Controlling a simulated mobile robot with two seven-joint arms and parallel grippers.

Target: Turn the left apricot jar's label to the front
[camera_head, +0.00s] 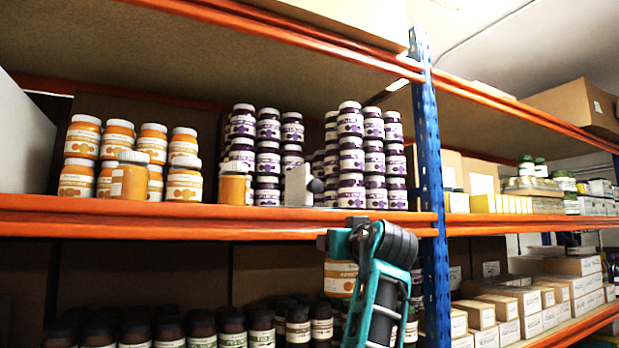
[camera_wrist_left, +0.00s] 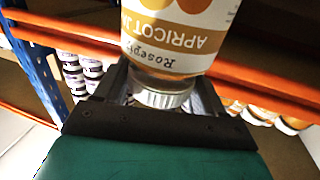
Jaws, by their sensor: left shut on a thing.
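My left gripper (camera_head: 338,243) is shut on an apricot jar (camera_head: 340,281), in front of the shelf and below its orange front beam. In the left wrist view my left gripper (camera_wrist_left: 162,98) grips this jar (camera_wrist_left: 178,45) at its pale lid; its apricot label faces the camera, upside down in the picture. On the shelf, the left front apricot jar (camera_head: 130,180) stands upright, its label showing only at the left side. Another front apricot jar (camera_head: 234,188) stands to its right, mostly plain orange with a strip of label at its right edge. My right gripper is not in view.
Stacked apricot jars (camera_head: 77,180) stand behind the left front jar. A blue post (camera_head: 428,150) and the orange beam (camera_head: 200,222) bound the shelf. Dark jars (camera_head: 231,325) fill the shelf below.

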